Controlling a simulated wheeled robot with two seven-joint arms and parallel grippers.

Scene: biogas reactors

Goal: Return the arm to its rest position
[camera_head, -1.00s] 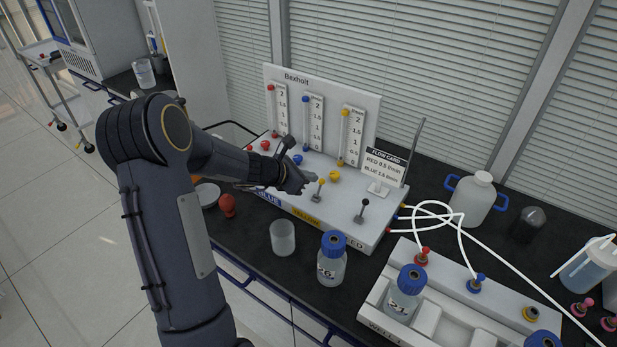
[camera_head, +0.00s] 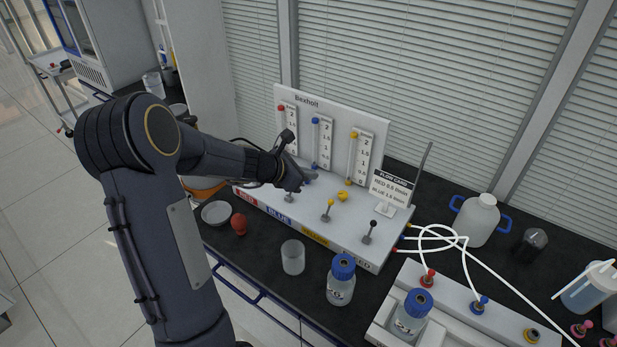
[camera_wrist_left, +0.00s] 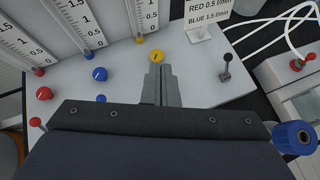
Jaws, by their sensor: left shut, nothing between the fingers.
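My left arm comes in from the left, and its gripper (camera_head: 306,177) is above the white flow panel (camera_head: 350,222), near the blue flow tube (camera_head: 317,143). In the left wrist view the fingers (camera_wrist_left: 158,78) are together and empty. The yellow knob (camera_wrist_left: 156,56) shows just beyond the fingertips; I cannot tell the gap. The red end of the panel is partly behind my arm. My right gripper is not in view.
A beaker (camera_head: 292,257) and a blue-capped bottle (camera_head: 341,280) stand in front of the panel. A red bulb-shaped object (camera_head: 239,224) and a dish (camera_head: 215,213) are near my forearm. The flow card (camera_head: 391,187) stands on the panel. White tubes run at the right.

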